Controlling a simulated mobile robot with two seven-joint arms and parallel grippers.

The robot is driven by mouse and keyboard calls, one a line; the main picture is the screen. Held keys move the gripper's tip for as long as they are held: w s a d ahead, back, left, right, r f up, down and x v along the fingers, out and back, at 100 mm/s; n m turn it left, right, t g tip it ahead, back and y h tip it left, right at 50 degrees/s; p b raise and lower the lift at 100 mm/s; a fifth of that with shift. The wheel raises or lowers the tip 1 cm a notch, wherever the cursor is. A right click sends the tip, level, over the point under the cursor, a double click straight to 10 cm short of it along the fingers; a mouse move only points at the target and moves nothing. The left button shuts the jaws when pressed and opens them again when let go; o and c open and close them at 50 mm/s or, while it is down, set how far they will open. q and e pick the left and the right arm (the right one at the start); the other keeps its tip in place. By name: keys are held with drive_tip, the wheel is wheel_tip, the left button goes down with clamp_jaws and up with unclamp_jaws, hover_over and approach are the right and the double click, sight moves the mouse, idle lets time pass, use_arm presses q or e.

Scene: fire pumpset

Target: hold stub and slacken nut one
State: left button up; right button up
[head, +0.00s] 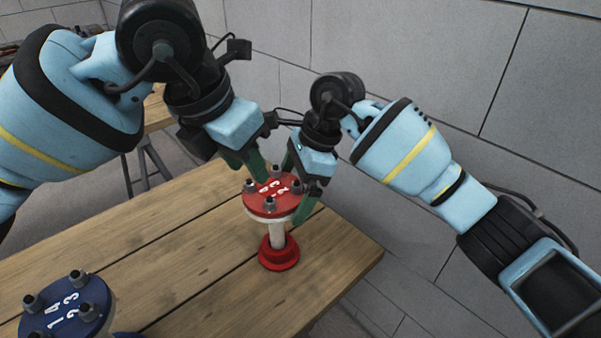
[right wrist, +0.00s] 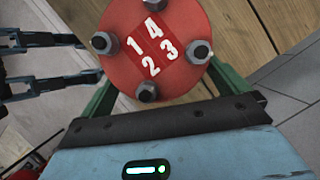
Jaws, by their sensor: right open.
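The red stub (head: 272,198) stands upright on the table, with a numbered flange on top, a pale pipe and a red base. Its flange (right wrist: 155,70) fills the upper middle of the right wrist view. Nut one (right wrist: 103,42) is on the flange's left there, beside the printed 1. My left gripper (head: 243,163) is at the flange's far left side; whether its green fingers touch anything is unclear. My right gripper (head: 300,185) is open at the flange's right side. In the right wrist view its green fingers are spread at either side of the flange's near edge.
A blue numbered flange (head: 66,308) with several nuts stands at the table's front left. The wooden table (head: 190,230) is clear between the two flanges. Its right edge lies close beyond the red base. A grey block wall (head: 420,60) stands behind.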

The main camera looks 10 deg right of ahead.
drive_tip(key=shift+a+f, duration=0.15)
drive_tip(key=shift+f, duration=0.25)
drive_tip(key=c, duration=1.2)
